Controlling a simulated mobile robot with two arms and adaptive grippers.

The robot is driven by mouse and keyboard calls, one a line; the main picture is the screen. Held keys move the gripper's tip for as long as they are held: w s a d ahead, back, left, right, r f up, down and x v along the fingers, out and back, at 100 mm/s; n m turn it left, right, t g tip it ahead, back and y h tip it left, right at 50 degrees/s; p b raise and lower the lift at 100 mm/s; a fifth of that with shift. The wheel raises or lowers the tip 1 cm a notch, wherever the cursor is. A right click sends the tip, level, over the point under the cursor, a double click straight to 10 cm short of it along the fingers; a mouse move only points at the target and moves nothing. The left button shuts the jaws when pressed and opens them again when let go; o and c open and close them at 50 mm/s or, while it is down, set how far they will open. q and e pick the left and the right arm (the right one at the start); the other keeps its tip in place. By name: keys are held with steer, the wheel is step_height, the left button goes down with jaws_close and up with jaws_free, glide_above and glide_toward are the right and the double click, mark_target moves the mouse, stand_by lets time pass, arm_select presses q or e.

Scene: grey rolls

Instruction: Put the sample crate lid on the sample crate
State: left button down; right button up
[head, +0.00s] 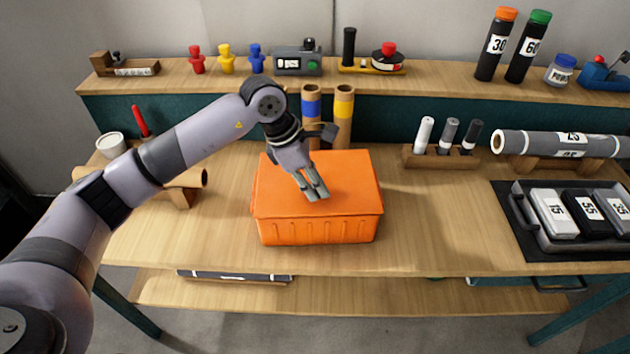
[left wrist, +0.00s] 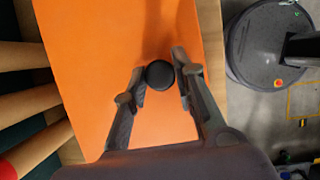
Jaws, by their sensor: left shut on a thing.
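The orange sample crate (head: 318,231) stands near the front of the bench, with its ribbed front wall showing. The flat orange sample crate lid (head: 350,185) covers its top, its edges lined up closely with the crate's. I cannot tell if the lid is fully seated. My left gripper (head: 316,194) points down at the middle of the lid. In the left wrist view, its fingers (left wrist: 158,80) are shut on the lid's round black knob (left wrist: 160,75). The fingers hide the knob in the head view. The lid (left wrist: 120,40) fills much of the wrist view. My right gripper is not in view.
Two cardboard tubes (head: 343,118) stand close behind the crate. A holder with markers (head: 440,158), a large grey roll (head: 555,144) and a black tray (head: 515,205) are to the right. A white cup (head: 111,145) is at left.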

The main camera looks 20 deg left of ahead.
arm_select(q)
steer(key=c, duration=1.3)
jaws_free()
steer(key=shift+c, duration=0.2)
steer(key=shift+o, duration=0.6)
steer(key=v, duration=1.2)
